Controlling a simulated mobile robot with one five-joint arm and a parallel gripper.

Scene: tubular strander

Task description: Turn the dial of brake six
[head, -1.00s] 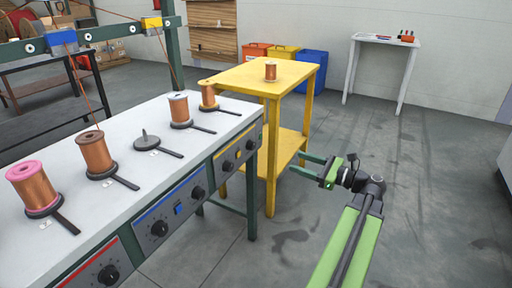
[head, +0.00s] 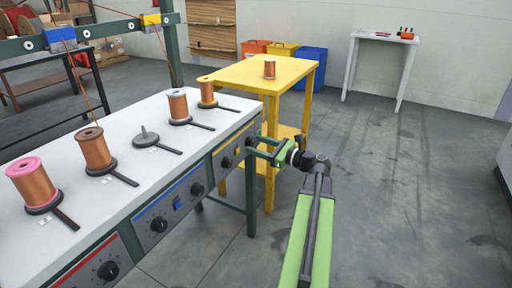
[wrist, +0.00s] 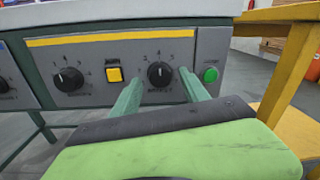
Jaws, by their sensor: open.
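The yellow-striped panel (wrist: 213,38) on the bench front carries two black dials. The right dial (wrist: 160,75) has a white pointer mark facing up and numbers around it; the left dial (wrist: 69,79) is similar. I cannot read the dial name labels. My gripper (wrist: 160,80) is open, with its green fingers on either side of the right dial in the picture; I cannot tell whether they touch it. In the head view, my gripper (head: 259,146) reaches the right end of this panel, and its fingers partly hide the right dial.
A yellow square switch (wrist: 114,74) sits between the dials, and a green button (wrist: 210,74) is close right of the right finger. A yellow table (head: 290,75) stands behind my gripper. Copper spools (head: 97,151) stand on the bench top. Floor at right is clear.

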